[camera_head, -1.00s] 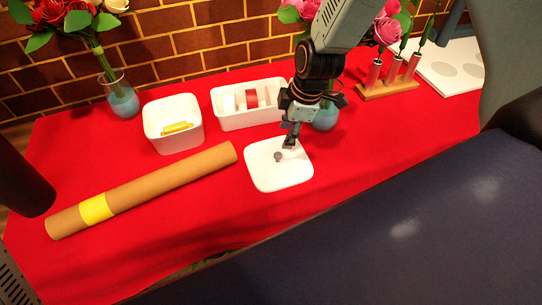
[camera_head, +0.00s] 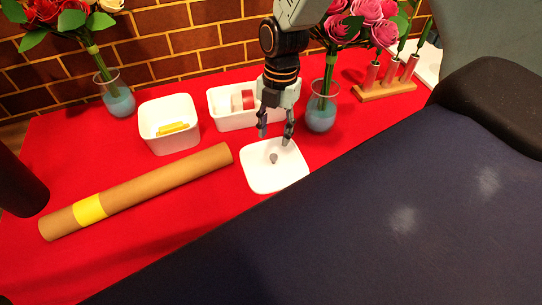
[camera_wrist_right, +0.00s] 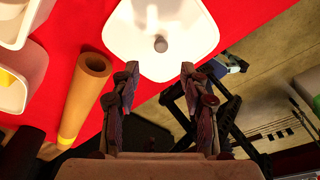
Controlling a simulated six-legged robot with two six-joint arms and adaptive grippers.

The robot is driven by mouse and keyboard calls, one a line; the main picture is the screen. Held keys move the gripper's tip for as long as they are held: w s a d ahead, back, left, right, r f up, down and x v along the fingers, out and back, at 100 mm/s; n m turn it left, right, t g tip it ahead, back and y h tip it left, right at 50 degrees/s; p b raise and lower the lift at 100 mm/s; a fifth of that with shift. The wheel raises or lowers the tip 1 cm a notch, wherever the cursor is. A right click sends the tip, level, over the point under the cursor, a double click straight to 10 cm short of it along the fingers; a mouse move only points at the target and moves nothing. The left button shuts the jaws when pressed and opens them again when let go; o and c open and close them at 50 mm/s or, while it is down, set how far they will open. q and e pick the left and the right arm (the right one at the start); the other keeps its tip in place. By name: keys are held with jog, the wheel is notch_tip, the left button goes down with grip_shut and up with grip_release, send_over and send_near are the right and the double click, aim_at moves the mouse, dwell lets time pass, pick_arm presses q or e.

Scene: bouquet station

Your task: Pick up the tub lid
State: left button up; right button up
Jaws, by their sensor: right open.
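The tub lid (camera_head: 262,178) is a white rounded square lying flat on the red table, with a small grey knob (camera_head: 273,158) at its middle. In the right wrist view the lid (camera_wrist_right: 190,50) is at the top, its knob (camera_wrist_right: 160,44) beyond the fingertips. My right gripper (camera_head: 275,138) is open and empty above the lid's far part, its fingers pointing down. The wrist view shows its two fingers (camera_wrist_right: 159,70) spread apart, the knob lined up between them. My left gripper is not in view.
A white tub (camera_head: 155,112) with yellow pieces and a white divided box (camera_head: 228,122) stand behind the lid. A brown tube (camera_head: 150,185) lies to the left. A glass vase (camera_head: 321,117) of pink flowers stands close right of the gripper.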

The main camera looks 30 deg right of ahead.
aim_at(274, 156)
jog(key=shift+f, duration=0.4)
jog(key=f, duration=0.4)
jog(key=f+b, duration=0.1)
jog(key=f, duration=0.1)
jog(key=shift+s+a+f, duration=0.15)
jog(key=shift+s+a, duration=0.05)
jog(key=shift+a, duration=0.1)
jog(key=shift+d+f, duration=0.15)
jog(key=shift+f, duration=0.3)
jog(key=shift+r, duration=0.1)
jog(key=shift+c, duration=1.3)
jog(key=c, duration=0.4)
grip_shut()
